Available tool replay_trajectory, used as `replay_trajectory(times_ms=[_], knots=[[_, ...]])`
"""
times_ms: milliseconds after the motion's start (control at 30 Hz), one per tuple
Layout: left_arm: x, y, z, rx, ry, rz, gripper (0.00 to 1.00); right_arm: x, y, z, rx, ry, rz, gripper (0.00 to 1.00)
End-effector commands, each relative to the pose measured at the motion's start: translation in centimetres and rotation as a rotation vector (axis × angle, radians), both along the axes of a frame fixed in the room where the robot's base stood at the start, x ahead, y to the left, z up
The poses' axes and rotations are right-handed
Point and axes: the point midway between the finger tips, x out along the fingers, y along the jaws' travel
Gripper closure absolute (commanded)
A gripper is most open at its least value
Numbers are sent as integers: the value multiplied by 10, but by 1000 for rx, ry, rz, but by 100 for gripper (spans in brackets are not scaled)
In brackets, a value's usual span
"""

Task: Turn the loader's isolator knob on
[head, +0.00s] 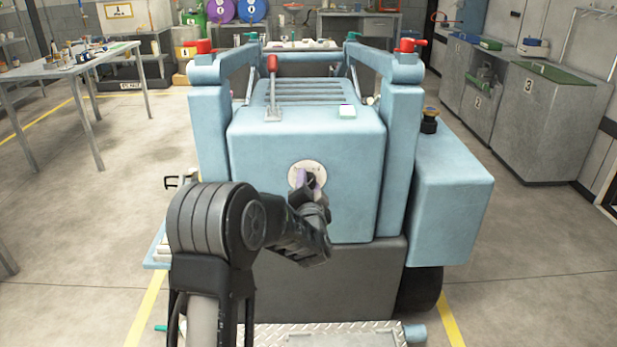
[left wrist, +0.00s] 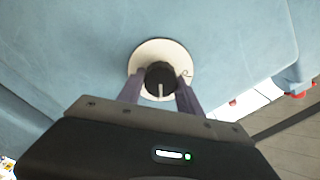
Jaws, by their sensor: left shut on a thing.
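The light blue loader (head: 265,145) stands in the middle of the head view with its flat end facing me. A round cream plate (head: 296,172) is on that face, and in the left wrist view it (left wrist: 148,50) surrounds the dark isolator knob (left wrist: 160,74). A pale line shows on the knob's near side. My left gripper (head: 309,181) reaches the plate from the front. In the left wrist view its two purple-grey fingers (left wrist: 161,82) are shut on the knob, one on each side. The gripper hides most of the knob in the head view. My right gripper is out of view.
A blue side box (head: 450,200) juts out on the right. A metal tread plate (head: 340,335) lies low in front. A worktable (head: 70,68) stands at left.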

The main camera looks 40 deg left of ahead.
Motion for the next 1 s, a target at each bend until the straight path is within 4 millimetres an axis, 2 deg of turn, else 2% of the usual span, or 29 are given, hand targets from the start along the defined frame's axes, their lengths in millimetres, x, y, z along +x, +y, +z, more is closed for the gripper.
replay_trajectory(times_ms=[233,767,800,1000], knots=[[0,-1,-1,90,72,-2,98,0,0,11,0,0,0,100],[0,-1,-2,117,92,-2,98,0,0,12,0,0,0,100],[0,-1,-2,117,92,-2,56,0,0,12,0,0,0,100],[0,-1,-1,117,91,-1,40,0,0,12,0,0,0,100]])
